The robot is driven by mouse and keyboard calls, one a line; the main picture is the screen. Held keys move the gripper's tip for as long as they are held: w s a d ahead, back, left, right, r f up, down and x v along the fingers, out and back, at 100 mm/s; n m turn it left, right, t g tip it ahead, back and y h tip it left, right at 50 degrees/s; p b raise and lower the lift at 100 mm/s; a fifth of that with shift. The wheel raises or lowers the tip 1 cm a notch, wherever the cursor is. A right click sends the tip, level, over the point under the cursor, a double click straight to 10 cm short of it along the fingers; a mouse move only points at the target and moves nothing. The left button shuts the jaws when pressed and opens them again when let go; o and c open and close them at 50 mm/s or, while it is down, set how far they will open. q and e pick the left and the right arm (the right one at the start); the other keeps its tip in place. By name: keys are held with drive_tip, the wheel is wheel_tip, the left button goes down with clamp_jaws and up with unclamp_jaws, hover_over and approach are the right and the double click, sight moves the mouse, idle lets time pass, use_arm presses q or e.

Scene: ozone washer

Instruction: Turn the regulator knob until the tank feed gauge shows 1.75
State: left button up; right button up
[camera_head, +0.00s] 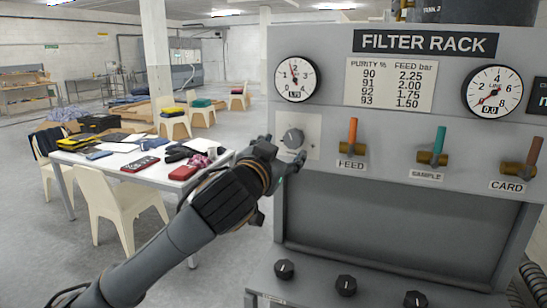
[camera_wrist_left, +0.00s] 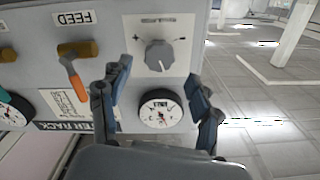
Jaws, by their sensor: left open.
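The grey regulator knob (camera_head: 293,138) sits on a pale plate at the left of the filter rack panel, and it also shows in the left wrist view (camera_wrist_left: 160,57). The round tank feed gauge (camera_head: 296,78) is above the knob; its small window appears to read 1.75 and its red needle points up, slightly left. In the left wrist view the gauge (camera_wrist_left: 160,110) shows upside down between my fingers. My left gripper (camera_head: 284,151) is open and empty, just in front of and below-left of the knob, its fingers apart from it. My right gripper is out of view.
A purity table (camera_head: 390,84) and a second gauge (camera_head: 493,91) are right of the tank feed gauge. Feed (camera_head: 352,145), sample (camera_head: 437,147) and card valve handles line the panel. Black knobs (camera_head: 284,269) sit on the lower ledge. A cluttered white table (camera_head: 130,165) stands left.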

use_arm(q)
drive_tip(key=v, duration=0.4)
drive_tip(key=shift+s+a, duration=0.15)
drive_tip(key=shift+s, duration=0.25)
